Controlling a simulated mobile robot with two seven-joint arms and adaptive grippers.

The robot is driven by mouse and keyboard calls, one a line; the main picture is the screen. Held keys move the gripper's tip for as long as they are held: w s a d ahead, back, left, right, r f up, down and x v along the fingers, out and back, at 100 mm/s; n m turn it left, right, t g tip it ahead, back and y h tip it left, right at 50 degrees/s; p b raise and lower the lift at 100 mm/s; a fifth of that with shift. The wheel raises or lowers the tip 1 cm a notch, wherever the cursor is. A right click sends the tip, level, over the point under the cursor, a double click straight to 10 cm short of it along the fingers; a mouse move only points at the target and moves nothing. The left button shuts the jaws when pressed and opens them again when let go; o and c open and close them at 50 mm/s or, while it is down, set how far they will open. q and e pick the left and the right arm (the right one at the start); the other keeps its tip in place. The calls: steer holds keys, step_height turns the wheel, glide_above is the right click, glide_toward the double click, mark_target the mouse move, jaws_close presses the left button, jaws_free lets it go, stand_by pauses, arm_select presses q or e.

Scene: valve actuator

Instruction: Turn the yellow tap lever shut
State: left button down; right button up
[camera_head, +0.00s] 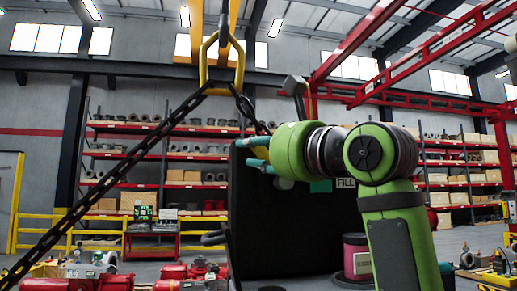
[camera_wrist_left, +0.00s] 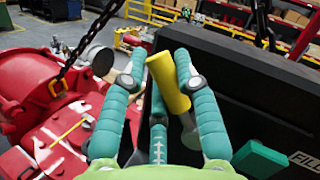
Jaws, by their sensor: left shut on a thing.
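The yellow tap lever (camera_wrist_left: 168,84) shows in the left wrist view as a yellow, rounded handle with a grey stem below it. It stands between the teal fingers of my left gripper (camera_wrist_left: 162,62), which is shut on it. In the head view my left gripper (camera_head: 256,152) is seen from behind its green wrist, at the upper left edge of a black box (camera_head: 290,235). The lever is hidden there. The black box also fills the right of the left wrist view (camera_wrist_left: 270,95). My right gripper is in neither view.
A dark chain (camera_head: 100,180) hangs from a yellow ring (camera_head: 222,62) and slants down left of the gripper. Red machinery (camera_wrist_left: 55,115) lies left in the wrist view. A "FILL" label (camera_head: 346,183) is on the box. Shelves (camera_head: 150,155) stand far behind.

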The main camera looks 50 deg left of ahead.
arm_select(q)
steer(key=c, duration=0.9)
jaws_free()
steer(key=shift+a, duration=0.2)
steer(key=shift+w, duration=0.1)
steer(key=d+f, duration=0.2)
steer(key=d, duration=0.9)
steer(key=shift+d, duration=0.4)
